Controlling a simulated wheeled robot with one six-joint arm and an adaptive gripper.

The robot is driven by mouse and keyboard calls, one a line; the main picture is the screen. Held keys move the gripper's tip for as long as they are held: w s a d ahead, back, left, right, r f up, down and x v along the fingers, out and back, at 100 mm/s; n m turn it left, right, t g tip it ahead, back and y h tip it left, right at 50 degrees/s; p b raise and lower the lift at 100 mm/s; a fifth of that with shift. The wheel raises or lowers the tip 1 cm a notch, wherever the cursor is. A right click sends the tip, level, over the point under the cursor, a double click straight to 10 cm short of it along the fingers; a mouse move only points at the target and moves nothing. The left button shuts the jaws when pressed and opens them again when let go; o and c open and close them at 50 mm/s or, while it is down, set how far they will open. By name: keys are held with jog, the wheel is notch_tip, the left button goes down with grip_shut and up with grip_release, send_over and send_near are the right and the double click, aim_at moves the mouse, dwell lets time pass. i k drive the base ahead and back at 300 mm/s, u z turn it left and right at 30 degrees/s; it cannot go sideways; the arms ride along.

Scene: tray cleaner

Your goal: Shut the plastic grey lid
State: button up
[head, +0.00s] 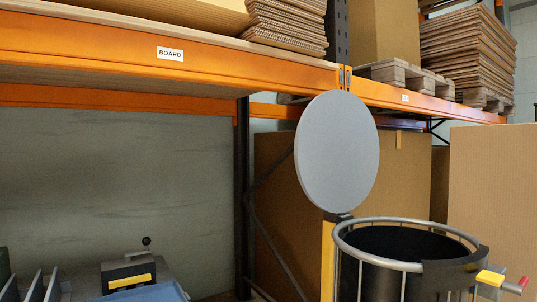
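The grey lid (337,152) is a flat round disc. It stands nearly upright, raised above the back left of a round bin. The bin has a grey metal rim (352,248) with upright bars and a dark inside, and its mouth is uncovered. A yellow post (328,262) stands below the lid at the bin's left. The lid's hinge is small and hard to make out. The bin's lower part is cut off by the picture's bottom edge. My gripper is not in view.
An orange shelf rack (200,55) with cardboard stacks (465,50) runs behind and above. Large cardboard boxes (275,180) stand behind the lid. A small red and yellow part (490,277) sticks out at the bin's right. A machine with a black knob (146,241) is at lower left.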

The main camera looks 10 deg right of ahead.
aim_at(337, 149)
jog(key=u, duration=0.6)
jog(key=i, duration=1.65)
jog(key=z, duration=0.65)
